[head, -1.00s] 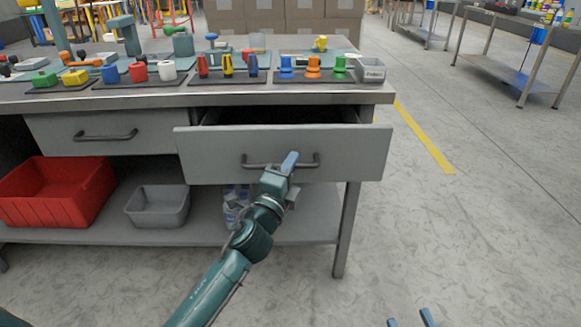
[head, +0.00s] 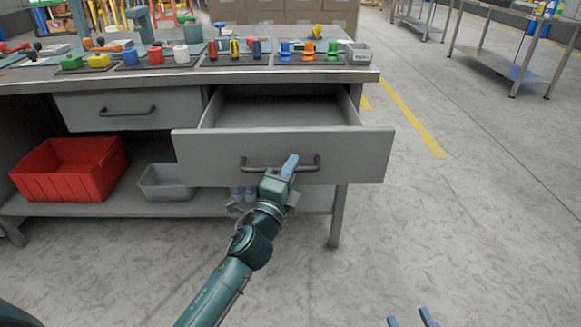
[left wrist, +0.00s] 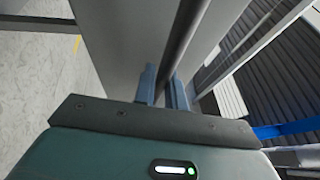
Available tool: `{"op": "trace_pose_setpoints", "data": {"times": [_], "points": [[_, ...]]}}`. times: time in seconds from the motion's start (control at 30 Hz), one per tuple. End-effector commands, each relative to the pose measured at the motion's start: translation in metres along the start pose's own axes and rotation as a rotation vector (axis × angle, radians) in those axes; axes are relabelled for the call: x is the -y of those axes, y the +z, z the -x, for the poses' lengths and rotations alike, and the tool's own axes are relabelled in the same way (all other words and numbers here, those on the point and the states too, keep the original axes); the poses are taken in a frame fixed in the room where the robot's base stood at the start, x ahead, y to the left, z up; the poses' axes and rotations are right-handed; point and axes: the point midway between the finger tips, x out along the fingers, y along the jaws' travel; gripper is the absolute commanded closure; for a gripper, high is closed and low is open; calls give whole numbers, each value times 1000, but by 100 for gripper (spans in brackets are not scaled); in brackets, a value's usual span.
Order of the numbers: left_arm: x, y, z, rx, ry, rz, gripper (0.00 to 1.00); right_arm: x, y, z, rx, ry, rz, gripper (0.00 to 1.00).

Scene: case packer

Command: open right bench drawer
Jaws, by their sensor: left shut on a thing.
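The right bench drawer (head: 345,152) is pulled well out from under the worktop, and its inside looks empty. Its dark bar handle (head: 252,167) is on the grey front. My left gripper (head: 286,168) is shut on this handle, right of its middle. The left wrist view shows the fingers (left wrist: 163,88) on either side of the handle bar (left wrist: 184,40), beside the drawer front (left wrist: 120,45). My right gripper (head: 410,318) shows only its two blue fingertips at the bottom edge; they are apart with nothing visible between them.
The left drawer (head: 75,112) is closed. A red bin (head: 65,185) and a grey bin (head: 165,186) stand on the lower shelf (head: 120,205). Coloured parts lie on the worktop (head: 300,76). The floor (head: 440,220) to the right is clear.

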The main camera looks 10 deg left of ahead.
Motion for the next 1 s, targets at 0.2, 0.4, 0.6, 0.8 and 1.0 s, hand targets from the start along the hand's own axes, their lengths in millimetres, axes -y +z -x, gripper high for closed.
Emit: {"op": "trace_pose_setpoints", "data": {"times": [0.2,0.4,0.6,0.8,1.0], "points": [[0,0,0,1,-1,-1,100,-1,0,0,-1,2,-1,64],[0,0,0,1,-1,-1,100,-2,-3,-2,-10,4,2,64],[0,0,0,1,-1,0,73,-3,-5,-4,-17,5,5,64],[0,0,0,0,-1,0,66,-3,-5,-4,-17,5,4,64],[0,0,5,0,1,0,66,-2,-4,-3,-15,4,3,64]]}}
